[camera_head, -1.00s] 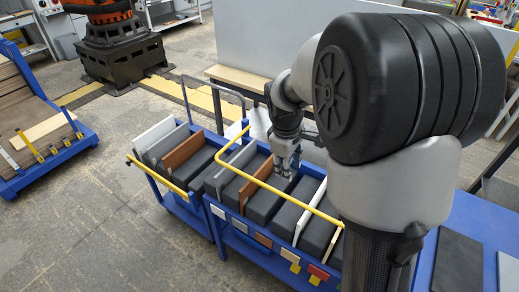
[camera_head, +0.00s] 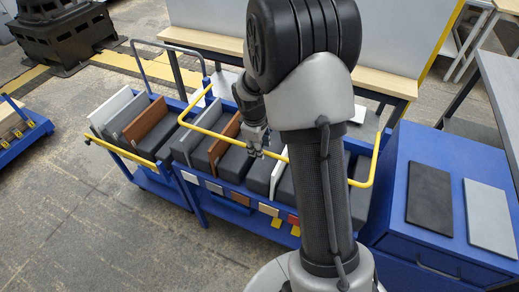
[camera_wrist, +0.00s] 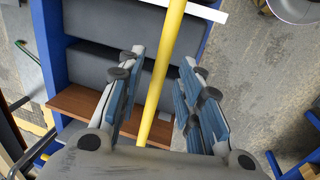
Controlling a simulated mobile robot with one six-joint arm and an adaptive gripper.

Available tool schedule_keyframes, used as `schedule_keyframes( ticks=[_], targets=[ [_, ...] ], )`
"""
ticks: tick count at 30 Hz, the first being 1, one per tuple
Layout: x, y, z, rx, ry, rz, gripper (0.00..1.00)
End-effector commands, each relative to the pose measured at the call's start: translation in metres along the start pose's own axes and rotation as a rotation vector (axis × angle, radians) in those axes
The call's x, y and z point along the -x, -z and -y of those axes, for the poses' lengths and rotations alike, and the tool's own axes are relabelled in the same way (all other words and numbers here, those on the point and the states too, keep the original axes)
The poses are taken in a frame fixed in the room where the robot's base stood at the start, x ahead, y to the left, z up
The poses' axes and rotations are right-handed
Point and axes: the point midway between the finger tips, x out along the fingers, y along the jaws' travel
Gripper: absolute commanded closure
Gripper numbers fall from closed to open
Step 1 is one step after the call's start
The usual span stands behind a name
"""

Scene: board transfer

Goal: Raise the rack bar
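The rack bar is a yellow U-shaped tube (camera_head: 213,132) lying low across the blue rack cart (camera_head: 228,192). Its long front run passes over the boards in the cart. My gripper (camera_head: 257,153) points down at the middle of that run. In the wrist view the bar (camera_wrist: 165,75) runs lengthwise between the two fingers of my gripper (camera_wrist: 162,68). The fingers are spread, with a gap on each side of the bar. Whether the bar is level with the fingertips or below them I cannot tell.
The cart holds grey padded blocks with a brown board (camera_head: 224,138) and a white board (camera_head: 278,178) between them. A second blue cart (camera_head: 163,178) stands at its left. A blue cabinet (camera_head: 400,190) with a black and a grey plate stands at the right. The floor in front is clear.

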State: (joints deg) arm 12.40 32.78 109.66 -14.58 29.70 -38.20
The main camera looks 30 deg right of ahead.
Motion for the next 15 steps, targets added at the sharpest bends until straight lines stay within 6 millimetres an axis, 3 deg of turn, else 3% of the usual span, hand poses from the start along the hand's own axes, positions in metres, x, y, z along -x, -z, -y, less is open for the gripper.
schedule_keyframes(
  ticks=[11, 15],
  targets=[
    [-0.0076, 0.0002, -0.0004, -0.001, -0.001, -0.001, 0.67],
    [-0.0075, 0.0002, -0.0003, -0.001, -0.001, -0.001, 0.74]
  ],
)
